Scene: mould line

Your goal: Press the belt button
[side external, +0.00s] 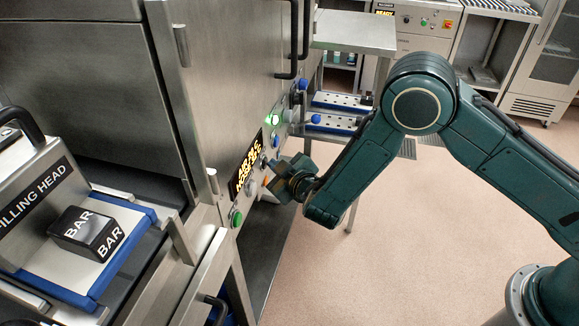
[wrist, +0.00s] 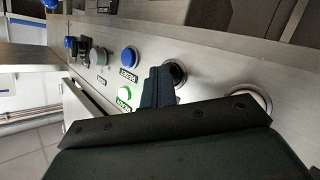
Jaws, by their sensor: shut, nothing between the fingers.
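The control panel runs along the front of the steel machine in the side external view. A green button (side external: 236,218) sits at its near end, and a lit green button (side external: 274,119) is farther along. In the wrist view I see a blue button (wrist: 129,55), a lit green button (wrist: 125,94), a black control (wrist: 175,72) and a ringed button (wrist: 250,100) partly hidden by my gripper. I cannot read which one is the belt button. My gripper (side external: 269,175) is shut and empty, close to the panel below the amber display; I cannot tell if it touches.
The amber text display (side external: 246,163) is beside my gripper. A black bar mould (side external: 88,232) rests on a blue-edged tray at the left. The floor (side external: 330,275) in front is clear.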

